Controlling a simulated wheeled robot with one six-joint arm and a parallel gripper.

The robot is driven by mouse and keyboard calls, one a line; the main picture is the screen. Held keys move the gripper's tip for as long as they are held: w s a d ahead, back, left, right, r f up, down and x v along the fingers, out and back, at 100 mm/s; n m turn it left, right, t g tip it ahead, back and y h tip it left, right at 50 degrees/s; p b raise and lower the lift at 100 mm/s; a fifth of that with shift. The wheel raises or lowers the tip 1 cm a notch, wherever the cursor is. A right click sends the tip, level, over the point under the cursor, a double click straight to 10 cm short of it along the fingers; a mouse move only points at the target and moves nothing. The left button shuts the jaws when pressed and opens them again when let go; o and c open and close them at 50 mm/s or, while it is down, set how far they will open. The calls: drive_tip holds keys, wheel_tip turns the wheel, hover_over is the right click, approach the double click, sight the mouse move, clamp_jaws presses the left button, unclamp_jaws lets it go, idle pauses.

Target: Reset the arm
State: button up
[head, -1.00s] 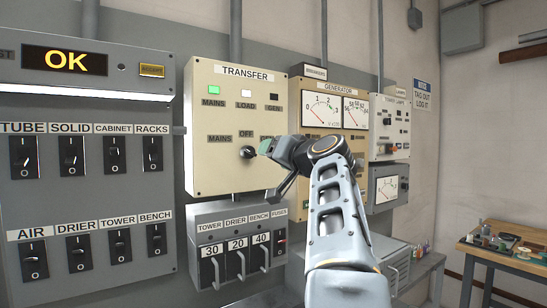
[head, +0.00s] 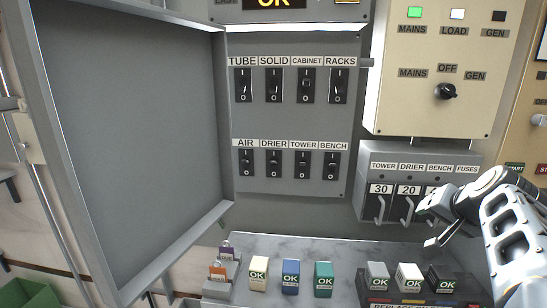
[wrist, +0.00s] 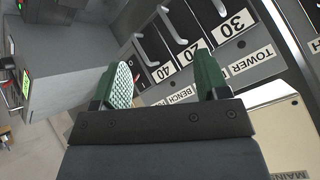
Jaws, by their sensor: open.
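My arm reaches in from the right edge of the head view. My gripper (head: 429,222) is in front of the lower right of the fuse panel (head: 420,152) and covers part of its third handle. In the wrist view my gripper (wrist: 164,82) has two green padded fingers set wide apart with nothing between them. Beyond the fingers the fuse panel (wrist: 270,68) shows its 30, 20 and 40 labels. No contact with the panel can be made out.
The cream transfer panel (head: 440,116) with its dark knob (head: 445,91) and a lit green lamp is above. A switch panel (head: 293,122) is left of it, beside an open grey door (head: 130,130). A shelf (head: 330,246) below holds several OK-marked blocks.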

drive_tip(key=s+a+f+n+g+p, duration=0.2)
drive_tip(key=s+a+f+n+p, duration=0.2)
drive_tip(key=a, duration=0.6)
drive_tip(key=s+a+f+n+g+y+p, duration=0.1)
drive_tip(key=s+a+f+n+g+p, duration=0.2)
drive_tip(key=s+a, duration=0.4)
drive_tip(key=a+f+n, duration=0.1)
drive_tip(key=a+f, duration=0.1)
drive_tip(key=a, duration=0.1)
drive_tip(key=shift+s+a+f+n+p, duration=0.15)
drive_tip(key=shift+a+f+n+p, duration=0.15)
drive_tip(key=shift+a+f+p, duration=0.1)
